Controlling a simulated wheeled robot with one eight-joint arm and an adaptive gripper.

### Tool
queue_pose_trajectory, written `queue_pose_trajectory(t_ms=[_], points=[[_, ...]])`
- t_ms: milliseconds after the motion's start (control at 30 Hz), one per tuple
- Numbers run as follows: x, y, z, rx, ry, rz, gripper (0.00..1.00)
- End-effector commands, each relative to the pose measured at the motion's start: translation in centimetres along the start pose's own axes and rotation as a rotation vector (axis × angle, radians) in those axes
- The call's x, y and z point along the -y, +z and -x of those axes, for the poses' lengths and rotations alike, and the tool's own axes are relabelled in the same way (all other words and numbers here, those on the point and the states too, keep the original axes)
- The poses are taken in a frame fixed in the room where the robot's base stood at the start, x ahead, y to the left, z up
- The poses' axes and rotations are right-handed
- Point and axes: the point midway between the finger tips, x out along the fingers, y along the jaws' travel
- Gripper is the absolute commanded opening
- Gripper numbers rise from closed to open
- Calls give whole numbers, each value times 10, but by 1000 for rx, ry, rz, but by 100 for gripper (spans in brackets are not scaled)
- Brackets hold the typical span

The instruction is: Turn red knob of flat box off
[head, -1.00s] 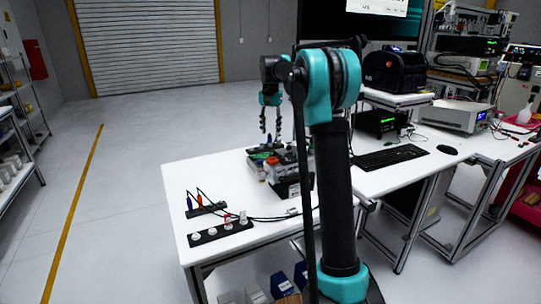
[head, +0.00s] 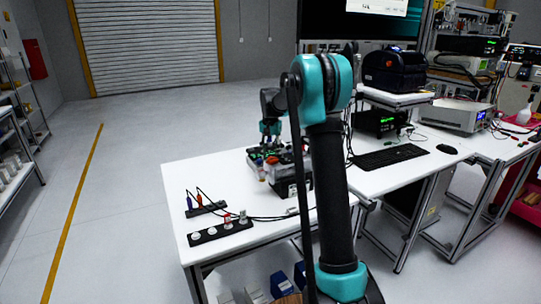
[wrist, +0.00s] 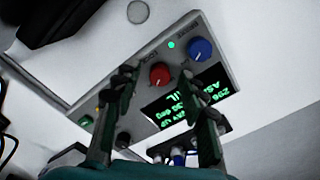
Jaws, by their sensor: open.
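The flat box (wrist: 142,60) is grey and fills the middle of the wrist view, with a lit green-on-black display (wrist: 190,100). Its red knob (wrist: 160,75) lies between the ends of my gripper's two fingers. A blue knob (wrist: 199,50) sits to the right of the red one. My gripper (wrist: 157,75) is open, one finger on each side of the red knob; I cannot tell whether either finger touches it. In the head view my gripper (head: 270,143) is low over the devices on the white table, and the red knob is hard to make out there.
A small green light (wrist: 171,44) glows on the box. Cables and connectors (wrist: 175,155) lie at its lower edge. A strip with white round plugs (head: 220,232) lies at the table's front left. A keyboard (head: 390,156) lies to the right.

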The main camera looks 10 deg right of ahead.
Motion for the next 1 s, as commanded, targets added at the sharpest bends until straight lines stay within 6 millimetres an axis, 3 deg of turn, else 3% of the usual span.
queue_pose_trajectory(t_ms=[67,400,767,1000], points=[[0,0,0,0,0,0,42],[0,0,0,0,0,0,0],[0,0,0,0,0,35,0],[0,0,0,0,0,168,0]])
